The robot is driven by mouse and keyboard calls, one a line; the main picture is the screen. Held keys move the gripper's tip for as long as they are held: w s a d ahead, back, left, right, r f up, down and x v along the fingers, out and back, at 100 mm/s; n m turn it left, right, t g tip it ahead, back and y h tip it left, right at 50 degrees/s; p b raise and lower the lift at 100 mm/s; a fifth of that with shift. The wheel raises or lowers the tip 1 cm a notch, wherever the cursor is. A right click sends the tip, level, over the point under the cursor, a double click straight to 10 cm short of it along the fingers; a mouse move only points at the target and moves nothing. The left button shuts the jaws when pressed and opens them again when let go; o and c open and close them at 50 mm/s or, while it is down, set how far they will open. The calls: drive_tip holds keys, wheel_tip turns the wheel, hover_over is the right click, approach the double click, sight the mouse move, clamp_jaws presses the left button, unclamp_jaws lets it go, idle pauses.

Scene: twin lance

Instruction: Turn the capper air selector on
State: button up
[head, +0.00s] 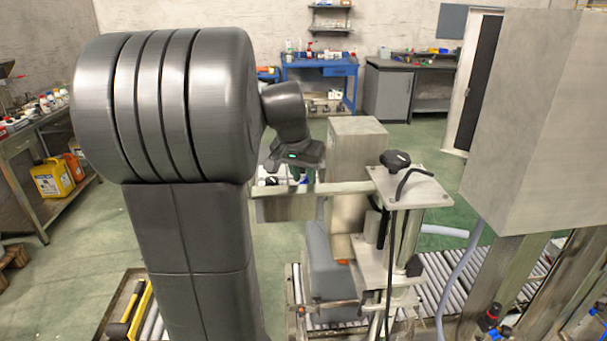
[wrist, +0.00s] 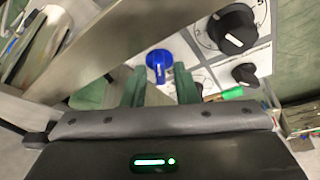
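A blue knob (wrist: 158,63) sits on a pale panel (wrist: 201,62) in the wrist view. A large black knob (wrist: 232,29) on a dial with marks and a smaller black knob (wrist: 245,73) are to its right. I cannot read which one is the capper air selector. My gripper (wrist: 159,77) has its two green fingers apart, and the blue knob shows between and just beyond their tips. Nothing is seen held; I cannot tell whether a finger touches the knob. In the head view, my gripper (head: 299,174) is behind a metal bar, its fingertips mostly hidden.
A metal bracket with a black hand knob (head: 395,160) stands right of my gripper. A large metal cabinet (head: 530,120) is at the right. A roller conveyor (head: 440,285) runs below. A blue workbench (head: 320,64) is at the back, with open green floor before it.

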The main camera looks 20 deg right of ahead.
clamp_jaws()
drive_tip(key=shift+n, duration=0.4)
drive_tip(key=n+p, duration=0.1)
drive_tip(key=n, duration=0.1)
drive_tip(key=n+t+y+p, duration=0.1)
drive_tip(key=n, duration=0.1)
drive_tip(key=shift+s+d+r+n+y, duration=0.1)
drive_tip(key=shift+d+n+y, duration=0.1)
drive_tip(key=shift+n+y, duration=0.15)
drive_tip(key=n+y, duration=0.1)
drive_tip(key=n, duration=0.2)
drive_tip(key=n+y+p, duration=0.1)
drive_tip(key=n, duration=0.2)
drive_tip(key=shift+d+n+y, duration=0.15)
drive_tip(key=shift+n+y, duration=0.1)
drive_tip(key=shift+o, duration=1.1)
unclamp_jaws()
